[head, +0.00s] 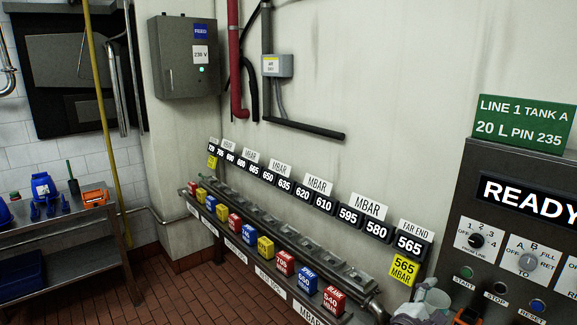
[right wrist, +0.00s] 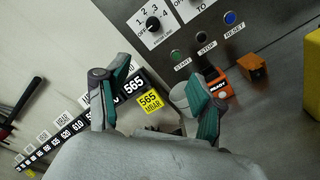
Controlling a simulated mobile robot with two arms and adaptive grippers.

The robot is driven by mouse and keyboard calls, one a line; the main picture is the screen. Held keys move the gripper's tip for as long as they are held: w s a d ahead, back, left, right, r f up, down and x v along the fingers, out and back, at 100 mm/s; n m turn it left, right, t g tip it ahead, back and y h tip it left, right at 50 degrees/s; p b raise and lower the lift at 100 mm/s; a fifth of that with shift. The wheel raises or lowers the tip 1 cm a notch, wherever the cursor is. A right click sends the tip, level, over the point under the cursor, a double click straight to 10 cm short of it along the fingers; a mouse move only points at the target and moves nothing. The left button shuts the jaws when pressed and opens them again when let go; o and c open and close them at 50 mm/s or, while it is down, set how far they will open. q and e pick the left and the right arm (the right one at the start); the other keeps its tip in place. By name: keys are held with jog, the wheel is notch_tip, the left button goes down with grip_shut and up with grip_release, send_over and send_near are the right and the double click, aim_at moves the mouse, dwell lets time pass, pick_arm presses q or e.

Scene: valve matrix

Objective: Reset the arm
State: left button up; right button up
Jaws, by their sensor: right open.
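My right gripper (head: 425,300) shows at the bottom edge of the head view, in front of the far end of the valve row and left of the control panel. In the right wrist view my right gripper (right wrist: 158,88) has its fingers spread wide with nothing between them. My left gripper is in neither view.
The control panel (head: 520,277) with knobs and buttons stands at the right. A rail of coloured blocks (head: 285,262) runs along the wall. An orange block (right wrist: 254,68) lies near the panel in the wrist view. A steel bench (head: 50,230) stands at the left.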

jog(key=s+a+f+m+g+y, duration=0.2)
jog(key=s+f+m+g+y, duration=0.35)
jog(key=s+f, duration=0.8)
jog(key=s+a+f+m+g+y, duration=0.1)
jog(key=s+a+m+y, duration=0.35)
jog(key=s, duration=0.55)
jog(key=s+a+f+m+g+y, duration=0.1)
jog(key=s+a+f+m+y, duration=0.3)
jog(key=s, duration=0.6)
notch_tip(320, 180, down, 30)
jog(key=s+a+n+g+b, duration=0.1)
jog(key=s+a+g+b, duration=0.1)
jog(key=b, duration=0.4)
pick_arm(q)
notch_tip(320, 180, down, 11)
jog(key=b, duration=0.5)
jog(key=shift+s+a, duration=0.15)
pick_arm(e)
jog(key=s+d+f, duration=0.1)
jog(key=s+f, duration=0.7)
jog(key=f, duration=0.2)
jog(key=s+d+f, duration=0.2)
jog(key=s+f, duration=0.6)
jog(key=f, duration=0.3)
jog(key=shift+d+g+h, duration=0.2)
jog(key=shift+g+h, duration=0.1)
jog(key=shift+g, duration=0.05)
